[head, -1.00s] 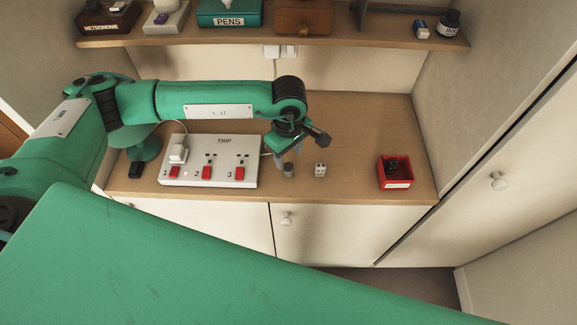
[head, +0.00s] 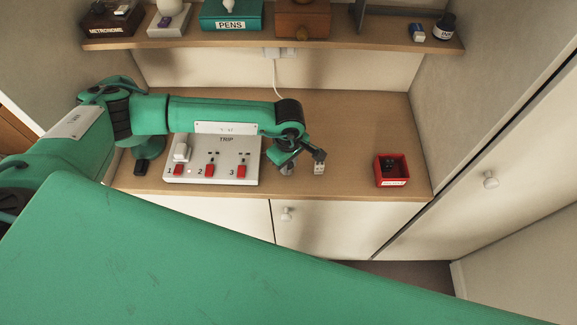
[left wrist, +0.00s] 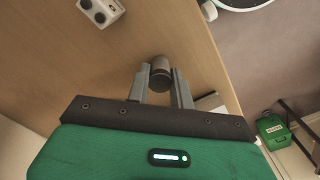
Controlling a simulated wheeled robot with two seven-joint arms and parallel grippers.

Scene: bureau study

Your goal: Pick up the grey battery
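The grey battery (left wrist: 160,79) is a small dark grey cylinder standing on the wooden desk. In the left wrist view it shows between the tips of my left gripper (left wrist: 161,84), with a finger on each side. The fingers are apart, and I see no clear grip on it. In the head view my left gripper (head: 287,168) is low over the desk, right of the switch box, and it mostly hides the battery. My right gripper is in neither view.
A red open box (head: 392,183) with dark contents stands farther right. A shelf (head: 345,50) runs above.

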